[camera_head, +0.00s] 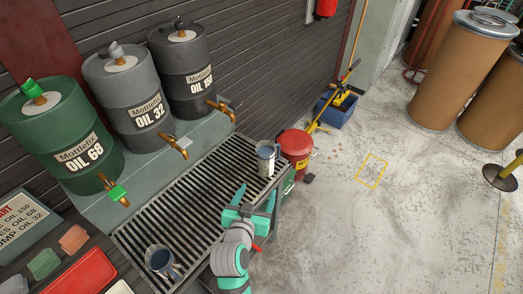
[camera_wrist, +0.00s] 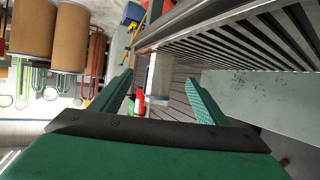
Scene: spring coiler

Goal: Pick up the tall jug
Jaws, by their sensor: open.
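A pale grey, slender jug with a handle (camera_head: 266,162) stands upright at the far right end of the slatted drip grate; it looks like the tall jug. A second, wider blue-grey jug (camera_head: 160,260) stands at the near end of the grate. My gripper (camera_head: 252,203) is open and empty, just on the near side of the slender jug. In the wrist view, the pale jug (camera_wrist: 159,74) shows between and beyond the open fingers of my gripper (camera_wrist: 158,84). It appears apart from them.
The grate (camera_head: 195,200) runs below oil drums (camera_head: 138,100) with brass taps (camera_head: 176,147). A red can (camera_head: 296,148) stands close beyond the slender jug. A blue bucket (camera_head: 336,112) and brown drums (camera_head: 455,75) stand farther off. The floor at right is mostly clear.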

